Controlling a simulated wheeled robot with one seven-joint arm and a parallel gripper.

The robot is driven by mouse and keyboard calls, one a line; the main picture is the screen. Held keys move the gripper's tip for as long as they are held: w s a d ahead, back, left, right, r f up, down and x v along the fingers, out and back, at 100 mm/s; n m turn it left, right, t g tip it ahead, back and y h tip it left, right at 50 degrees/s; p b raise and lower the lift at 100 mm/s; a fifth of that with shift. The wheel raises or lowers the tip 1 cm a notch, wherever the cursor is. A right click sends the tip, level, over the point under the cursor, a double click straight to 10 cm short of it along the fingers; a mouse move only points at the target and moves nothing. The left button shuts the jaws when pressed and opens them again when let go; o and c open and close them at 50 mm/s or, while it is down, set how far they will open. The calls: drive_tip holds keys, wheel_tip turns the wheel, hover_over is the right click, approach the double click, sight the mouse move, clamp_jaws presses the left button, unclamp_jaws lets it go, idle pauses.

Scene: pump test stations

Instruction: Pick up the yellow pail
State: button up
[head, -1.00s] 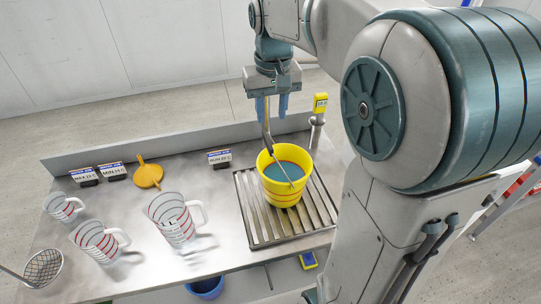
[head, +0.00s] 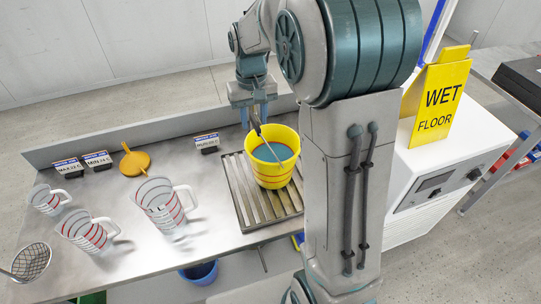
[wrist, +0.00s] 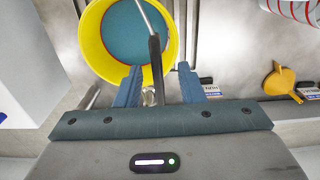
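The yellow pail (head: 275,177) with red bands stands upright on a slatted metal rack (head: 241,199) and holds blue-green liquid. A rod with a dark handle (wrist: 155,65) leans in the pail, its thin end in the liquid. My gripper (head: 256,118) is at the pail's back rim, fingers pointing down. In the wrist view its fingers (wrist: 158,86) are apart, with the dark handle between them and gaps beside it. The pail (wrist: 92,45) lies just beyond the fingertips there. I cannot tell whether a finger touches the rim.
Clear jugs (head: 163,208) stand left on the steel bench, with a yellow funnel (head: 134,161) and small label signs (head: 207,143) behind. A strainer (head: 32,262) lies front left. A blue bucket (head: 199,272) is below. A white cabinet with a wet-floor sign (head: 437,105) stands right.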

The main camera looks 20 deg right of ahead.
sight(255, 129)
wheel_tip(255, 129, down, 4)
drive_tip(key=shift+d+f, duration=0.1)
drive_tip(key=shift+f, duration=0.1)
clamp_jaws()
drive_tip(key=shift+r, duration=0.15)
idle(1.2)
